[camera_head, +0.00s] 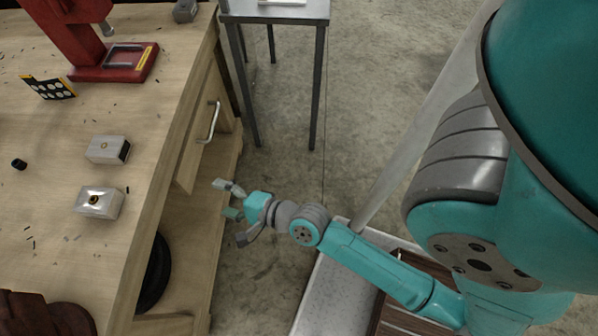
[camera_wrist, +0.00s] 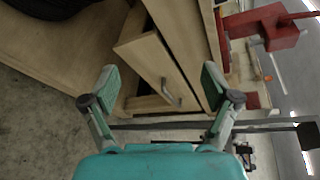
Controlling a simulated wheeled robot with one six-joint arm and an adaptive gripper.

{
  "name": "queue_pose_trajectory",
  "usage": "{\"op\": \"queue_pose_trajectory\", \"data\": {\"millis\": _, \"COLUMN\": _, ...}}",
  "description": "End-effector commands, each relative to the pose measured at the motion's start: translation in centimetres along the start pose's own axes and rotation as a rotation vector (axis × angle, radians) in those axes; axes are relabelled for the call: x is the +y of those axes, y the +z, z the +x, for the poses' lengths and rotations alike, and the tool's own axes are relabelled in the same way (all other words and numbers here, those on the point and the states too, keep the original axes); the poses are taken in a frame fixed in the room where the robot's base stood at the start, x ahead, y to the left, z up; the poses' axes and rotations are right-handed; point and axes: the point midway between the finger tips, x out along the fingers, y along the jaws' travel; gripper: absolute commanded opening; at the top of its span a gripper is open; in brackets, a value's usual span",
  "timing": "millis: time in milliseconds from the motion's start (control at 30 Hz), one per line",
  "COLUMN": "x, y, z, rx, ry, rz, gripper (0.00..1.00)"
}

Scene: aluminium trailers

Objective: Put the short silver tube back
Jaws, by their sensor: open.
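I cannot make out a short silver tube in either view. My gripper (camera_head: 227,198) is open and empty, beside the front of the wooden workbench (camera_head: 160,120) and below its top. In the wrist view my gripper (camera_wrist: 158,72) has its two fingers wide apart, with nothing between them. Beyond them is the drawer front (camera_wrist: 153,62) with a metal handle (camera_wrist: 171,92). The drawer handle (camera_head: 210,122) also shows in the head view, behind my gripper and apart from it. The drawer seems to stand partly out. Its inside is hidden.
Two silver blocks (camera_head: 107,150) (camera_head: 99,203), a small black cylinder (camera_head: 18,164), a perforated black plate (camera_head: 47,88) and a red press (camera_head: 110,60) stand on the bench. A black tire (camera_head: 155,275) is underneath. A metal side table (camera_head: 275,14) stands behind. Concrete floor is clear between.

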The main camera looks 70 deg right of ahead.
Motion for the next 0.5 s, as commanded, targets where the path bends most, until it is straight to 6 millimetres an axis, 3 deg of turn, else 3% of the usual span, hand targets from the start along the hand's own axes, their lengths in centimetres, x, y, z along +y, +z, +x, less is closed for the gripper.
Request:
{"op": "queue_pose_trajectory", "data": {"millis": 33, "x": 1.0, "y": -0.1, "z": -2.0, "rx": 0.019, "ry": 0.014, "rz": -0.108, "gripper": 0.87}}
{"op": "queue_pose_trajectory", "data": {"millis": 200, "x": 2.6, "y": -0.2, "z": -8.0, "rx": 0.068, "ry": 0.042, "rz": -0.532, "gripper": 0.87}}
{"op": "queue_pose_trajectory", "data": {"millis": 500, "x": 2.5, "y": 0.8, "z": -18.2, "rx": 0.068, "ry": 0.086, "rz": -1.304, "gripper": 0.87}}
